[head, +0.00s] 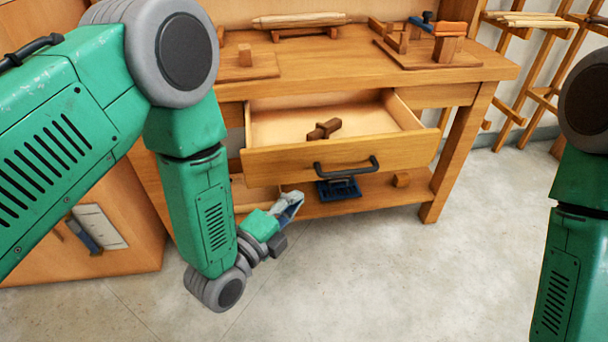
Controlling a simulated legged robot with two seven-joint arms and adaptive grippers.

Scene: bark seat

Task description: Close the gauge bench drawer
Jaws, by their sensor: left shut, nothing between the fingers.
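The gauge bench (375,71) is a wooden workbench at the top middle of the head view. Its drawer (290,161) is pulled out toward me, and a dark curved handle (346,168) sits on its front. A small brown wooden piece (324,129) lies inside the drawer. My left gripper (294,202) is shut and empty, in front of and below the drawer front, left of the handle and apart from it in the picture. Of my right arm only upper links show at the right edge; its gripper is out of view.
On the bench top are a wooden rod on a stand (300,20) and a block with an orange-topped tool (448,38). The lower shelf (375,199) holds a blue item (338,188) and a small block (401,180). A wooden rack (535,60) stands right. Floor in front is clear.

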